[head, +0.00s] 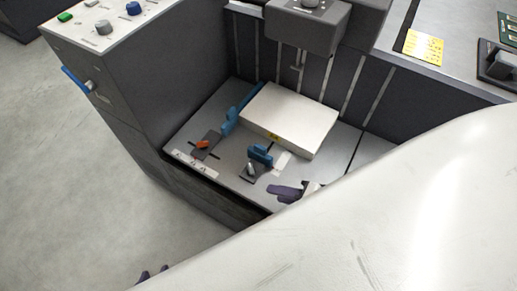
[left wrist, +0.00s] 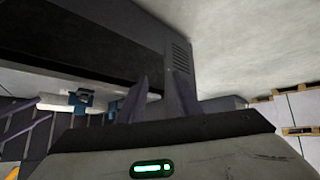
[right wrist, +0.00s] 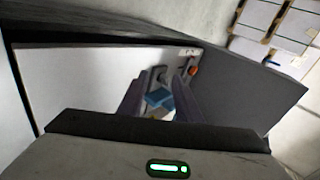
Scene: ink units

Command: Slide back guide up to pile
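The pile (head: 289,117) is a thick white block of paper lying on the grey feed table. A blue guide (head: 260,154) on a slotted grey base with a grey lever (head: 250,170) stands in front of it, seemingly with a small gap. A second, longer blue guide (head: 236,109) runs along the pile's left side. My right gripper (head: 289,192) is open to the right of the front guide in the head view. In the right wrist view the blue guide (right wrist: 158,97) shows between its fingers, apparently untouched. My left gripper (left wrist: 160,80) is open and empty, away from the table.
A grey block with an orange lever (head: 203,144) sits left of the front guide. A dark cabinet with knobs (head: 133,8) borders the table on the left. A grey head unit (head: 306,27) overhangs the back. My white arm covers the lower right.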

